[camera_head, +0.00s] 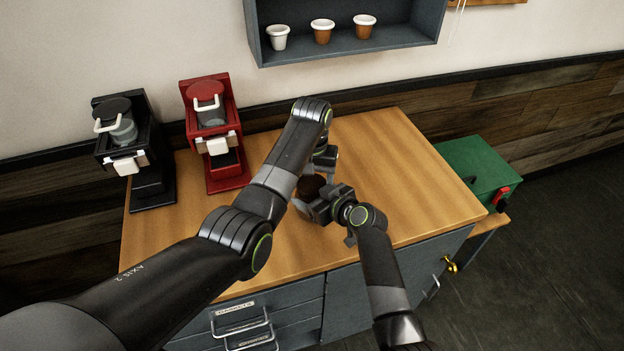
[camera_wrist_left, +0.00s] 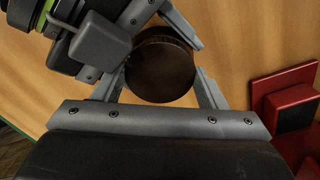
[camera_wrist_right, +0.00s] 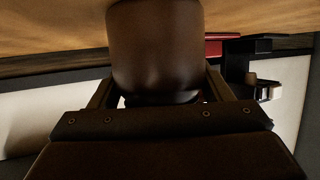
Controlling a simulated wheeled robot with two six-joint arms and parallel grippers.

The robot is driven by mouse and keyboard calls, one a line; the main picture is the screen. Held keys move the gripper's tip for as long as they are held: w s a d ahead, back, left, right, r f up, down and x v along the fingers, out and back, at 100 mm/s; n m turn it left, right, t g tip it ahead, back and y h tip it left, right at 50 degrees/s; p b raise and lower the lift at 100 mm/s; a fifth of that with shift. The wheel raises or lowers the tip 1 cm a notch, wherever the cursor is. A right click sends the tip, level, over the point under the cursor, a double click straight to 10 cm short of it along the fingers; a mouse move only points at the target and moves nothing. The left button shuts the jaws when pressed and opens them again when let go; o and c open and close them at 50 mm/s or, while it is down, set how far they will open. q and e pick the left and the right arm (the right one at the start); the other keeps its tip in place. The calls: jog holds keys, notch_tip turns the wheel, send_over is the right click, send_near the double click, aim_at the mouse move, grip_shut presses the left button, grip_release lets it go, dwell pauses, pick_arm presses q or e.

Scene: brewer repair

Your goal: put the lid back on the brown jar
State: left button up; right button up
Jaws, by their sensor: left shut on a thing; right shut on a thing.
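The brown jar (camera_head: 311,187) is at the middle of the wooden worktop, partly hidden by my grippers. My right gripper (camera_head: 318,203) is shut around its side; in the right wrist view the jar's smooth brown body (camera_wrist_right: 155,45) fills the space between the fingers. My left gripper (camera_head: 323,168) reaches in from above and behind the jar. In the left wrist view its fingers are shut on a dark round lid (camera_wrist_left: 160,68), seen from above. The lid appears lined up with the jar; I cannot tell whether it is seated or just above.
A black brewer (camera_head: 150,180) and a red brewer (camera_head: 228,172) stand at the worktop's left. A wall shelf (camera_head: 400,40) holds three small pots. A green box (camera_head: 478,165) is beyond the right edge. The worktop's right part (camera_head: 420,185) is clear.

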pick_arm(q)
jog(key=shift+a, duration=0.1)
jog(key=o, duration=1.1)
jog(key=shift+d, duration=0.2)
jog(key=shift+r, duration=0.25)
notch_tip(320, 180, up, 3)
jog(key=shift+d+r, duration=0.1)
jog(key=shift+r, duration=0.5)
jog(key=shift+a, duration=0.2)
jog(key=shift+c, duration=0.5)
